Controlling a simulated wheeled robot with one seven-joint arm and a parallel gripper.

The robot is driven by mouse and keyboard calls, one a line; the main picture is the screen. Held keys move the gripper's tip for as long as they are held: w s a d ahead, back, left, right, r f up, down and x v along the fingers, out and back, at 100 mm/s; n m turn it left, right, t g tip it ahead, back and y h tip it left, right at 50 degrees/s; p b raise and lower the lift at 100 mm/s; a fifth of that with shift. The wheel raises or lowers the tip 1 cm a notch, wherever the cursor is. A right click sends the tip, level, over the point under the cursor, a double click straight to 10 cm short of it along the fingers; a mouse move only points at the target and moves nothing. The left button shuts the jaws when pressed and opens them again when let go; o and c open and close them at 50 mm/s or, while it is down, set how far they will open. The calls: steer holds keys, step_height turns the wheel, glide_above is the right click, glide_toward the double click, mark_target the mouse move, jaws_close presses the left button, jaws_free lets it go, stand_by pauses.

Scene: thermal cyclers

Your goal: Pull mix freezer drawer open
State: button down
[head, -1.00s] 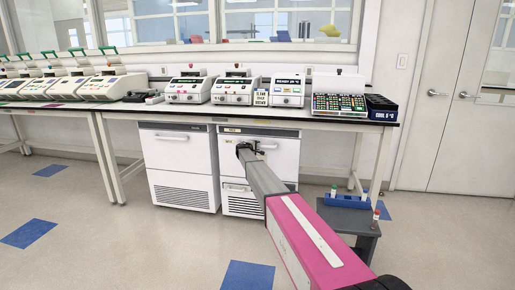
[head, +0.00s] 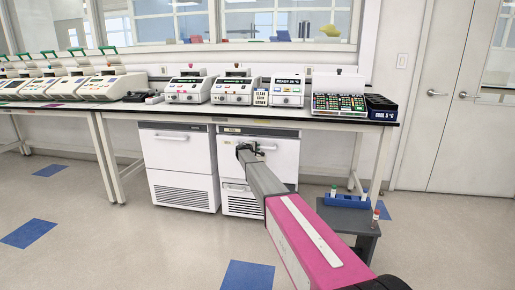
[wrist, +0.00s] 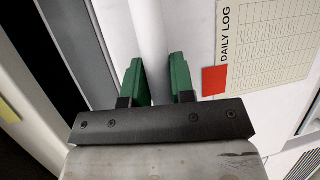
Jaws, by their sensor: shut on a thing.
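Two white under-bench freezers stand side by side in the head view. My arm reaches to the upper front of the right one (head: 285,158), and my gripper (head: 249,150) is at its handle. In the wrist view, the green fingertips of my gripper (wrist: 158,78) sit on either side of a pale round handle bar (wrist: 148,35) and are shut on it. The white drawer front (wrist: 195,30) lies behind the bar. My arm hides part of the freezer front in the head view. I cannot tell whether the drawer stands out from the cabinet.
A daily log sheet with a red patch (wrist: 265,50) is on the front. The left freezer (head: 178,160) stands beside it. A low grey stool (head: 345,217) with a blue rack stands at the right. The bench (head: 205,112) above carries thermal cyclers. Open floor lies front left.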

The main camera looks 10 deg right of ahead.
steer(key=s+a, duration=0.4)
steer(key=s, duration=0.8)
steer(key=s+a, duration=0.4)
steer(key=s, duration=0.8)
steer(key=s+a, duration=0.4)
steer(key=s, duration=0.9)
steer(key=shift+s+a, duration=0.1)
steer(key=c, duration=1)
jaws_free()
steer(key=v, duration=1.1)
